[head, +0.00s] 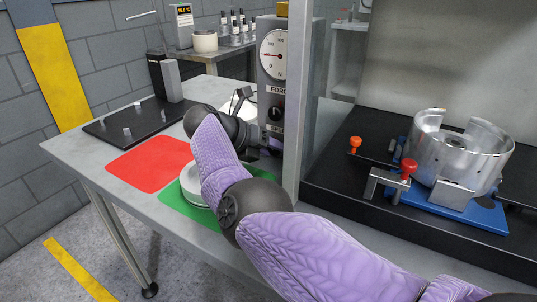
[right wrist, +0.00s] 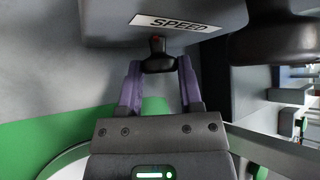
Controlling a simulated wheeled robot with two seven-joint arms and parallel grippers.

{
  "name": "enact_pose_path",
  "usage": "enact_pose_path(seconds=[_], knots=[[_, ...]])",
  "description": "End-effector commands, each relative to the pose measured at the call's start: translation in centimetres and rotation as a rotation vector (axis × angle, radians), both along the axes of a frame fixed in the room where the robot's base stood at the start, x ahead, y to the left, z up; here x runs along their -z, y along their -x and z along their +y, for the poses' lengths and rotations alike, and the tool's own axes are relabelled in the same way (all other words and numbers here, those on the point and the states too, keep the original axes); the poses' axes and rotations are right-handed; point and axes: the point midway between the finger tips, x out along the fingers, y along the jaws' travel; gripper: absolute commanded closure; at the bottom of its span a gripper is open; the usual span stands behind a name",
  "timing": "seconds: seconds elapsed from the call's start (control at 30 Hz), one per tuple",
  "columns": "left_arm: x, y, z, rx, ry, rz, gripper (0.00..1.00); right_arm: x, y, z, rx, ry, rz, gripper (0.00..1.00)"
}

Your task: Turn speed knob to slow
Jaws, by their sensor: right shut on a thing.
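The speed knob (right wrist: 157,54) is small and black with a red mark, just below the white SPEED label (right wrist: 180,24) in the right wrist view. My right gripper (right wrist: 158,68) has its two purple fingers on either side of the knob and is shut on it. In the head view my right gripper (head: 262,145) reaches the lower front of the grey machine (head: 271,82); the speed knob is hidden there, with only part of its label showing. Which setting the knob points to cannot be told. My left gripper is not in view.
A black force knob (head: 277,114) sits above the speed label, under a round dial (head: 273,55). A grey post (head: 303,110) stands close right of my gripper. White discs (head: 190,180) lie on a green mat (head: 172,197) below; a red mat (head: 150,163) is empty.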

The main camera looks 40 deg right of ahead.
Motion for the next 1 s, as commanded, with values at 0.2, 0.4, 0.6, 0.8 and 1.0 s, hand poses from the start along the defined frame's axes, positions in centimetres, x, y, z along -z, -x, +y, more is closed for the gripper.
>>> enact_pose_path(seconds=[0.2, 0.4, 0.6, 0.8, 1.0], knots=[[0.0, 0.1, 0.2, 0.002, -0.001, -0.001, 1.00, 0.0, 0.0, 0.0, -0.001, -0.001, 0.004, 1.00], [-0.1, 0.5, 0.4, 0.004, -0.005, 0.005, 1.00, 0.0, 0.0, 0.0, 0.000, -0.001, 0.004, 0.41], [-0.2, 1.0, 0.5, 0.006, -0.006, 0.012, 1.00, 0.0, 0.0, 0.0, -0.001, -0.001, 0.002, 0.20], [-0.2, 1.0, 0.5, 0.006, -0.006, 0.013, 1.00, -0.1, 0.0, 0.2, -0.001, -0.001, 0.002, 0.20], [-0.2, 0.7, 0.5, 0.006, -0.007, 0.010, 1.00, -2.1, -0.5, 3.1, -0.005, -0.003, 0.000, 0.20]])
